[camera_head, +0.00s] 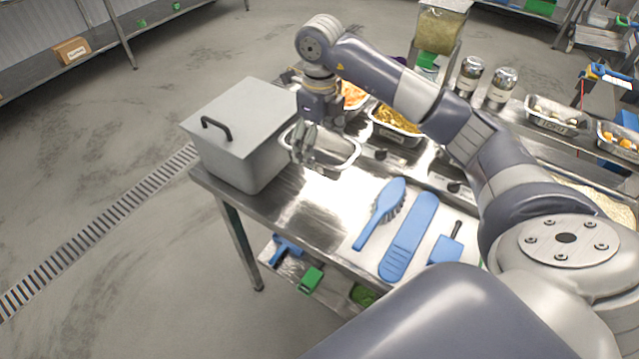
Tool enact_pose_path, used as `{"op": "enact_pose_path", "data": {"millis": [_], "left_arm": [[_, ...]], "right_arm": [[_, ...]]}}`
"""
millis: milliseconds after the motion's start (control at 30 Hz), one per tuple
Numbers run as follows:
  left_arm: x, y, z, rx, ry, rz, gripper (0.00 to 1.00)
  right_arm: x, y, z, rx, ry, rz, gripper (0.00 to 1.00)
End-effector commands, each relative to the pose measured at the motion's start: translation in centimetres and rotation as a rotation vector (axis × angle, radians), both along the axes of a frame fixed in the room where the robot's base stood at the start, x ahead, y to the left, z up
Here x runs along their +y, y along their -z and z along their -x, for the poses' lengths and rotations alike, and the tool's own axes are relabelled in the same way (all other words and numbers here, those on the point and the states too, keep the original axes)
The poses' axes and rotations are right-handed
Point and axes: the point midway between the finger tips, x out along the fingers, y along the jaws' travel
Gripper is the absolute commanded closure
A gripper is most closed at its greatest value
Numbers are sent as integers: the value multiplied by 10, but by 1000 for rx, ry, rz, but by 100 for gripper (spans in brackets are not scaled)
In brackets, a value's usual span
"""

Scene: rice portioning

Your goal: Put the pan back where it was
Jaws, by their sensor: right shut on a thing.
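A shallow steel pan (345,160) is at the far left part of the steel table, right of the lidded grey box. My right gripper (303,160) points down at the pan's left side and is shut on it. The fingers and wrist hide part of the pan. The pan looks empty and roughly level; I cannot tell whether it touches the table. My left gripper is not in view.
The grey lidded box (245,125) stands close to the left of the pan. A food pan (396,123) sits behind on the right. A blue brush (380,212), a blue paddle (409,238) and a blue scraper (446,249) lie in front. Bare tabletop (300,200) lies between the box and brush.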

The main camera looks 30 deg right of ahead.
Motion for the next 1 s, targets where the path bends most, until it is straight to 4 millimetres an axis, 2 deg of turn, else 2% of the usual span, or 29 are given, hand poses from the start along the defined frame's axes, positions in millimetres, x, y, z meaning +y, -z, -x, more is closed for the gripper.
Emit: {"op": "enact_pose_path", "data": {"millis": [200, 467, 633, 1000], "left_arm": [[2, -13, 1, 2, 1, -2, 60], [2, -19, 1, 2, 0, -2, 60], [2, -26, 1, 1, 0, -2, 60], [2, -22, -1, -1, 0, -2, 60]], "right_arm": [[0, 39, 2, 7, 4, -1, 53], [0, 63, 1, 3, 2, 0, 53], [0, 86, 1, 4, 2, -1, 53], [0, 95, 0, 0, 0, 0, 53]]}}
